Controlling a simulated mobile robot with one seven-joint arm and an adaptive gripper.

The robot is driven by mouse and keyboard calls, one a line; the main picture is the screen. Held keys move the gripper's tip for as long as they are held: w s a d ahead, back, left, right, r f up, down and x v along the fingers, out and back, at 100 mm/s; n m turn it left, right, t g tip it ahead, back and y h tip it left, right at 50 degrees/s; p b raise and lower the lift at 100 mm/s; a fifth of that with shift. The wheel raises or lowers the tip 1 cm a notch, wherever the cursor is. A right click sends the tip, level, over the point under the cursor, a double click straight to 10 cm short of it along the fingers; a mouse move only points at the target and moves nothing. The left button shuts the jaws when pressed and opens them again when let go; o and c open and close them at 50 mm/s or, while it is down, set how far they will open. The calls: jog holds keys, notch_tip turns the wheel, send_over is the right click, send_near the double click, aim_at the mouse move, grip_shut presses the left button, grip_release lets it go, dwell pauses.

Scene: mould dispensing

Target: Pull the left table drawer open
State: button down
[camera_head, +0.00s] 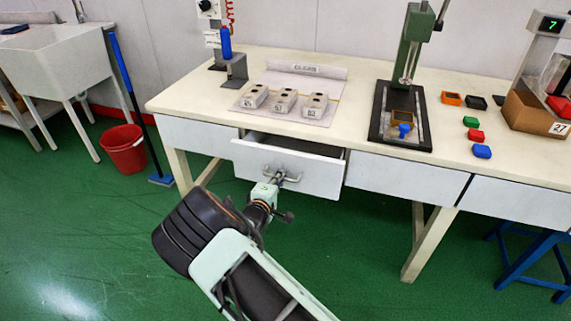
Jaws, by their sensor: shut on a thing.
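The white drawer (314,174) under the table is pulled partly out, and its dark interior shows as a strip behind the front panel. A metal bar handle (293,179) is on its front. My gripper (277,178) is at the handle, shut on it, with my arm reaching up from the lower part of the picture. The fingertips are small here and partly hidden by the wrist. The light table (352,78) stands above the drawer.
A blue stool (530,262) is at the right. Green floor in front is clear.

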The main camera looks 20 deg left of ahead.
jog(key=f+p+v, duration=0.2)
jog(key=v, duration=0.8)
jog(key=s+f+p+v, duration=0.1)
jog(key=f+v, duration=0.1)
jog(key=v, duration=0.8)
jog(key=shift+s+p, duration=0.3)
jog(key=shift+p, duration=0.05)
jog(key=c, duration=2)
grip_release()
jog(key=shift+f, duration=0.1)
jog(key=shift+c, duration=0.2)
jog(key=v, duration=1.2)
